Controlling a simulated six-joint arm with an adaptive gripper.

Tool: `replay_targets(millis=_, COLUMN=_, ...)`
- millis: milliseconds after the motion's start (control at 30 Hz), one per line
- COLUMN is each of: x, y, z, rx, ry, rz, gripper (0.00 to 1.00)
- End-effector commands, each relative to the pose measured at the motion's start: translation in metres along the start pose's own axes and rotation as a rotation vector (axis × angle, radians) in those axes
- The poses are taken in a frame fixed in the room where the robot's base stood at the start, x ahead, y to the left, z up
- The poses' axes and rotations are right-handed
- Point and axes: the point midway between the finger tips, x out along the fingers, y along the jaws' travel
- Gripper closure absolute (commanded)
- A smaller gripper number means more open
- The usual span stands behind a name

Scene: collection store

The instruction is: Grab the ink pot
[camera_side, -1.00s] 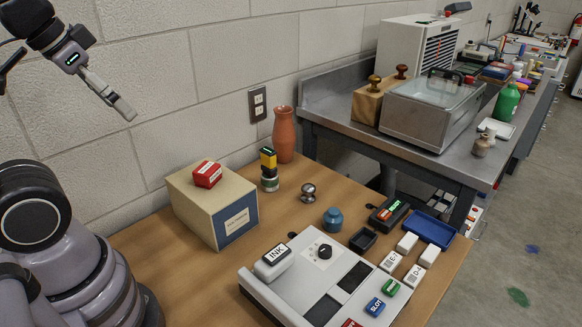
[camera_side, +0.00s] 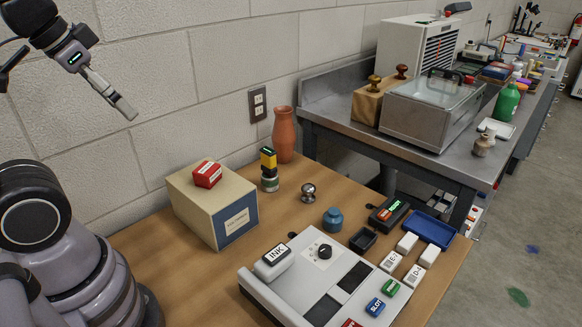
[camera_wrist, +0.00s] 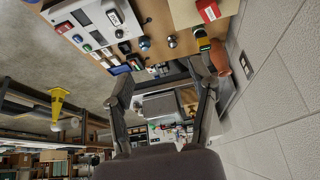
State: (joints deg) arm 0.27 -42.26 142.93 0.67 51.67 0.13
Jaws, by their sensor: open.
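The ink pot appears to be a small round blue pot (camera_side: 333,220) with a narrower neck, upright on the wooden table in the side view. It also shows as a small blue shape in the wrist view (camera_wrist: 144,43). A white block lettered INK (camera_side: 273,262) lies on the grey-white device to its left. My gripper (camera_side: 122,107) is high at the upper left, against the wall and far from the pot. In the wrist view my gripper (camera_wrist: 162,78) has its two fingers spread wide with nothing held between them.
A blue tray (camera_side: 430,229) lies right.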

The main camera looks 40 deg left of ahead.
Motion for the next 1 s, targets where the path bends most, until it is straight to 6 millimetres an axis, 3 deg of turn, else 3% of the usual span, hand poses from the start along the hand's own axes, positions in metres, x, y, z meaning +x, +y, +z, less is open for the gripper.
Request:
replay_targets(millis=167, x=0.018, y=-0.008, z=-0.023, rx=0.179, ry=-0.129, rz=-0.071, gripper=0.42)
replay_targets(millis=267, x=0.040, y=-0.014, z=-0.048, rx=0.372, ry=-0.242, rz=-0.145, gripper=0.42)
replay_targets(millis=533, x=0.128, y=-0.002, z=-0.120, rx=0.968, ry=-0.512, rz=-0.350, gripper=0.42)
replay_targets(millis=667, x=0.184, y=0.022, z=-0.147, rx=1.273, ry=-0.613, rz=-0.449, gripper=0.42)
replay_targets(millis=800, x=0.252, y=0.059, z=-0.164, rx=1.615, ry=-0.696, rz=-0.558, gripper=0.42)
replay_targets(millis=1000, x=0.353, y=0.125, z=-0.156, rx=2.094, ry=-0.758, rz=-0.713, gripper=0.42)
